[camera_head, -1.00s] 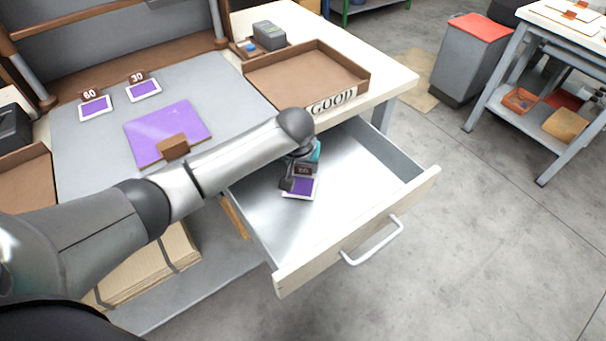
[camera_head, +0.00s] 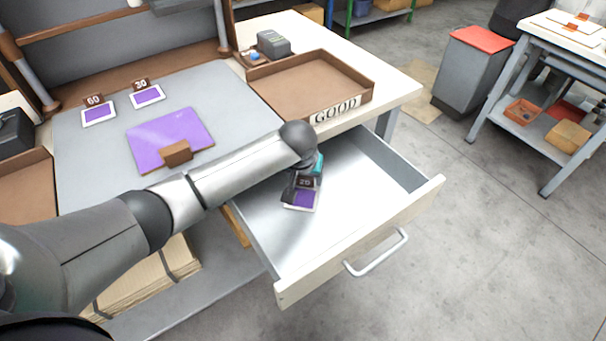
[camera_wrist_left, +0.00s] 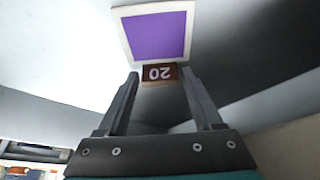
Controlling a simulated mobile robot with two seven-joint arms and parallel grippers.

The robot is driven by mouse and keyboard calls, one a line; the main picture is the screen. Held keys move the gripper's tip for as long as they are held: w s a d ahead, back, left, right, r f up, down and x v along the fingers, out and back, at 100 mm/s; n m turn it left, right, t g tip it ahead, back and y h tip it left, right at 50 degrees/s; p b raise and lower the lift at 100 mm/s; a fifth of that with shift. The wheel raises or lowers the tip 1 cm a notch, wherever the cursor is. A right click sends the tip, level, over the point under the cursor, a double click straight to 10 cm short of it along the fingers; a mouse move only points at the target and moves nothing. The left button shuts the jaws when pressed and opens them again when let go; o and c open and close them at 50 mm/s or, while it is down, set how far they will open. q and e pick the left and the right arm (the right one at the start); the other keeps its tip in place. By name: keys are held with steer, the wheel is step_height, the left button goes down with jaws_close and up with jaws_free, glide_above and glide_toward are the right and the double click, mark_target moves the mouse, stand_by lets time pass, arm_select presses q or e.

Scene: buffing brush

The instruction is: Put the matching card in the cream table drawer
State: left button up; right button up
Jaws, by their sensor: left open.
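A white-edged card with a purple face (camera_head: 303,199) and a small brown tag marked 20 (camera_head: 305,182) is inside the open cream table drawer (camera_head: 350,262). In the left wrist view the purple card (camera_wrist_left: 157,36) lies beyond my fingertips, with its tag (camera_wrist_left: 160,74) between them. My left gripper (camera_head: 303,187) reaches down into the drawer; in the left wrist view its fingers (camera_wrist_left: 160,78) are spread on either side of the tag. I cannot tell whether the fingers touch it. My right gripper is not in view.
Two similar cards tagged 60 (camera_head: 98,114) and 30 (camera_head: 148,96) lie on the grey mat near a purple panel (camera_head: 165,135). A brown tray marked GOOD (camera_head: 310,85) stands on the table behind the drawer. The drawer's right side is empty.

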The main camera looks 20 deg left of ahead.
mark_target(304, 197)
arm_select(q)
steer(key=p+v, duration=0.5)
steer(key=v, duration=0.7)
steer(key=shift+d+r, duration=0.2)
steer(key=shift+d, duration=0.1)
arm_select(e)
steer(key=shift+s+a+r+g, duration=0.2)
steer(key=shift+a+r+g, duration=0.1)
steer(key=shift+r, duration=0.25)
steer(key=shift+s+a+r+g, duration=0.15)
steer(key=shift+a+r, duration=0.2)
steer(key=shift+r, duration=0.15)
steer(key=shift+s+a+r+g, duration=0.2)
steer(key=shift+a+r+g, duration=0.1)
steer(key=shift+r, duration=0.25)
arm_select(q)
steer(key=shift+w, duration=0.15)
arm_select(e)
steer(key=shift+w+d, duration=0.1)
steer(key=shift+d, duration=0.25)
